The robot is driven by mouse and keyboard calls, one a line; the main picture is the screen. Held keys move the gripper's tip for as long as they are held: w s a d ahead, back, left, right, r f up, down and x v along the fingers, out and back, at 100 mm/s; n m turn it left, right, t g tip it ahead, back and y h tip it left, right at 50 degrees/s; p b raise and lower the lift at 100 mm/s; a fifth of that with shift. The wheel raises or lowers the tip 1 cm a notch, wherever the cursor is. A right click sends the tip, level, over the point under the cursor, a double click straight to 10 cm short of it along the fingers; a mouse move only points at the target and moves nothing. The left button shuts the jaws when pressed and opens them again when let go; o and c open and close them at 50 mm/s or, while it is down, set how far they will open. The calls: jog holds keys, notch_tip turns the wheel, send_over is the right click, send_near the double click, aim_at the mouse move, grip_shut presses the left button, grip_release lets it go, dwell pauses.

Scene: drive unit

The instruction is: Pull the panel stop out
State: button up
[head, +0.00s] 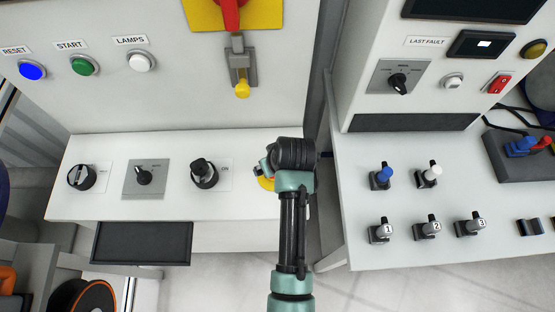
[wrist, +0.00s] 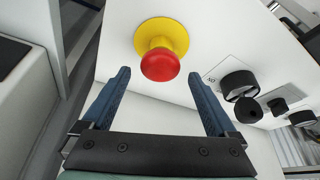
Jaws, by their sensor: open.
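The panel stop (wrist: 161,65) is a red mushroom button on a round yellow plate (wrist: 176,36), mounted on the white panel in the wrist view. In the head view only an edge of its yellow plate (head: 266,182) shows; my arm hides the rest. My gripper (wrist: 164,98) is open, with its two blue fingers apart on either side of the stop's line. The stop's head lies just beyond the fingertips, roughly midway between them. Nothing is between the fingers. In the head view my gripper's fingers are mostly hidden behind my wrist.
A black rotary knob (head: 204,172) and two more knobs sit left of the stop on the same sloped panel. A red handle (head: 231,14) and a yellow-tipped latch (head: 241,80) are above. A second console (head: 440,250) with several toggles stands right, past a gap.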

jog(key=b+v, duration=0.1)
jog(key=v, duration=1.1)
jog(key=shift+r+b, duration=0.2)
jog(key=shift+b, duration=0.1)
jog(key=w+r+m+t+b, duration=0.1)
jog(key=w+r+t, duration=0.3)
jog(key=r, duration=0.5)
jog(key=w+r+t+h, duration=0.1)
jog(key=w+r+t, duration=0.25)
jog(key=r, duration=0.45)
jog(key=w+r+m+t+b, duration=0.1)
jog(key=w+r+t, duration=0.25)
jog(key=r, duration=0.55)
jog(key=s+r+m+t, duration=0.1)
jog(key=s+r+t, duration=0.3)
jog(key=r, duration=0.4)
jog(key=s+a+r+t+b, duration=0.1)
jog(key=s+r+t, duration=0.3)
jog(key=r, duration=0.5)
jog(key=s+r+m+t, duration=0.1)
jog(key=s+r+t, duration=0.3)
jog(key=r, duration=0.5)
jog(key=shift+s+a+m+h, duration=0.3)
jog(key=shift+s+a+h, duration=0.1)
jog(key=shift+s, duration=0.25)
jog(key=shift+c, duration=0.3)
